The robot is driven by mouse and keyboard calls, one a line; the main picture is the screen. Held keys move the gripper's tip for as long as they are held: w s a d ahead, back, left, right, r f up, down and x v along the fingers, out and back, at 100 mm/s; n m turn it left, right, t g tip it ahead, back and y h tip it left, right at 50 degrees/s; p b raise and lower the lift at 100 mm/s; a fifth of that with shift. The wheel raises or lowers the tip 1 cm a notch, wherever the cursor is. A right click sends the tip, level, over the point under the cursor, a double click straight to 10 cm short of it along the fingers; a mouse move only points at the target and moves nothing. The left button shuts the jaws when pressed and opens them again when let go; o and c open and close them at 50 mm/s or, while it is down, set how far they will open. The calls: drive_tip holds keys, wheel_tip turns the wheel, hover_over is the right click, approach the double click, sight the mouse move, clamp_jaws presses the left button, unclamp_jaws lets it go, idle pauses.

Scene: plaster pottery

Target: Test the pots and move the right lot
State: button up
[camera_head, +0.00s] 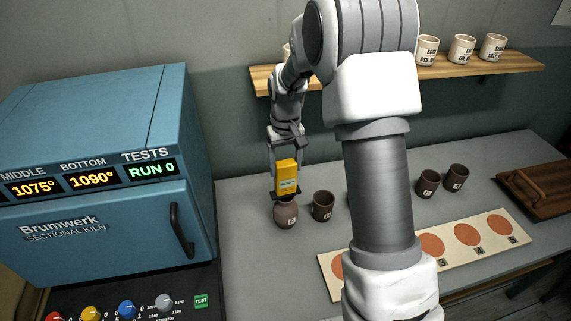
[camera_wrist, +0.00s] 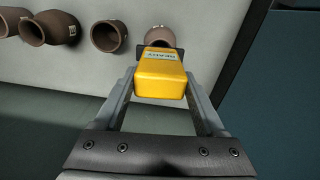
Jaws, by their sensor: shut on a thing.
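My gripper (camera_head: 286,186) is shut on a small yellow device (camera_head: 287,172) with a label, and holds it just over a brown narrow-necked pot (camera_head: 287,214). I cannot tell whether the device touches this pot. In the wrist view the yellow device (camera_wrist: 160,75) sits between my fingers, with part of the pot (camera_wrist: 158,36) behind it. A straight-sided brown pot (camera_head: 323,206) stands beside it to the right. Two more dark pots (camera_head: 428,183) (camera_head: 457,178) stand farther right. My arm hides the middle of the row. The wrist view also shows a rounded pot (camera_wrist: 50,27).
A blue kiln (camera_head: 95,150) with a shut door, lit displays and coloured knobs stands at left; its display reads "RUN 0". A pale board (camera_head: 495,242) with orange discs lies in front. A brown tray (camera_head: 540,183) is at right. Labelled cups (camera_head: 461,50) stand on a wall shelf.

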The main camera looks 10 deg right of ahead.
drive_tip(key=shift+f+b, duration=0.45)
drive_tip(key=shift+f, duration=0.15)
idle(1.4)
drive_tip(key=shift+r, duration=0.1)
drive_tip(key=shift+r+p, duration=2.35)
drive_tip(key=shift+r, duration=1.2)
